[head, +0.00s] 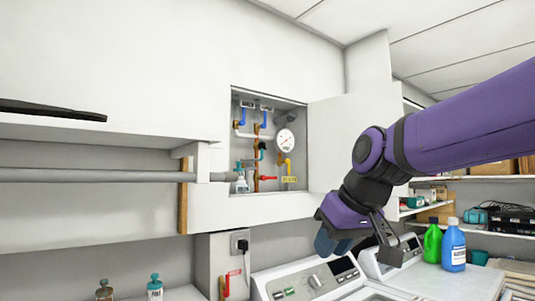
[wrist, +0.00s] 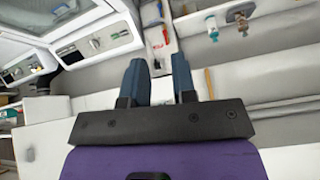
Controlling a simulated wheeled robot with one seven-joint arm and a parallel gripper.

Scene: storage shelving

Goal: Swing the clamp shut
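My gripper (head: 335,242) hangs in front of the open wall cabinet's lower right, above the washing machines, apart from anything. No part is clearly recognisable as the clamp. A small red-handled fitting (head: 233,273) sits on the wall below the cabinet, by the socket. Red parts also show in the wrist view (wrist: 165,34), beyond the fingertips. Inside the cabinet are pipes, a round gauge (head: 285,140), blue valve handles and a red lever (head: 268,178). Details are too small to tell their positions.
The cabinet door (head: 340,140) is swung open to the right, behind my arm. Washing machines (head: 315,280) stand below. A green bottle (head: 432,243) and a blue bottle (head: 453,247) stand at right. A shelf with a grey pipe (head: 100,175) is at left.

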